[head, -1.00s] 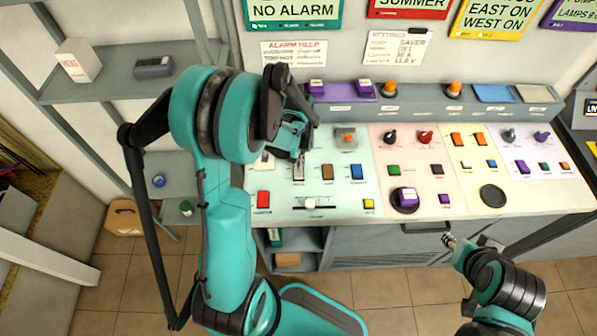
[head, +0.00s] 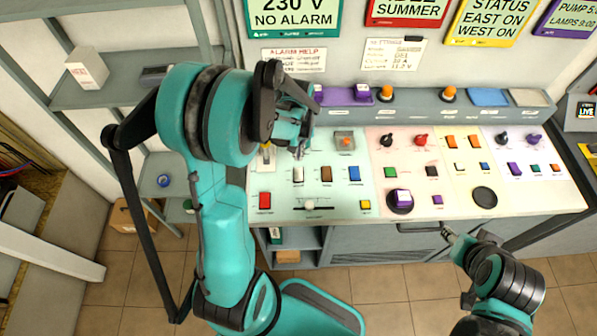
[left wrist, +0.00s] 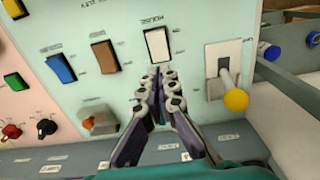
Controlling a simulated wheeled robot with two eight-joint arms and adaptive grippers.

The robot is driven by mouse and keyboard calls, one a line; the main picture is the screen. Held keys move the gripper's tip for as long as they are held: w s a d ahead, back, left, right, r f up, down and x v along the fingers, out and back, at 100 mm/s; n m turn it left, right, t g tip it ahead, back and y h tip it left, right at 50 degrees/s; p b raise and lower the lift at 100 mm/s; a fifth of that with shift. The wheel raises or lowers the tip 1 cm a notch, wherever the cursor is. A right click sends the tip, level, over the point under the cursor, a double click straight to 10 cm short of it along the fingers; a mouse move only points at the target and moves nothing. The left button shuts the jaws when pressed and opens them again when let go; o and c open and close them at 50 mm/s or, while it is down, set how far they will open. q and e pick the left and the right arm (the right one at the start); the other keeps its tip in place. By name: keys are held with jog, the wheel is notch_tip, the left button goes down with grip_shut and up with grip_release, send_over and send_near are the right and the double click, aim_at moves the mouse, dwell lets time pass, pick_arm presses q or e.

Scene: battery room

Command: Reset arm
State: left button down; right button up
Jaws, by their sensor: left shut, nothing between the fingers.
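My left gripper (head: 300,150) is above the left part of the sloped control panel (head: 335,185). In the left wrist view its fingers (left wrist: 160,78) are shut together with nothing between them. Their tips point at the white rocker switch (left wrist: 157,45) and look apart from it. A lever with a yellow knob (left wrist: 235,99) stands on a white plate to the right of the fingers in that view. My right gripper (head: 447,232) is low by the panel's front edge, near a dark handle. It is too small to tell whether it is open or shut.
The panel carries several buttons and knobs, including a brown rocker (head: 326,174), a blue rocker (head: 354,174), a red button (head: 265,200) and a slider (head: 310,205). Shelves with a white box (head: 87,68) stand at the left. Tiled floor is open in front.

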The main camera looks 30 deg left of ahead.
dwell(0.4)
pick_arm(q)
jog(key=s+d+r+m+t+b, duration=0.3)
jog(key=s+d+m+t+b, duration=0.3)
jog(key=s+d+b, duration=0.4)
jog(key=shift+s+d+r+t+b, duration=0.2)
jog(key=shift+s+d+t+b, duration=0.1)
jog(key=shift+s+t+b, duration=0.3)
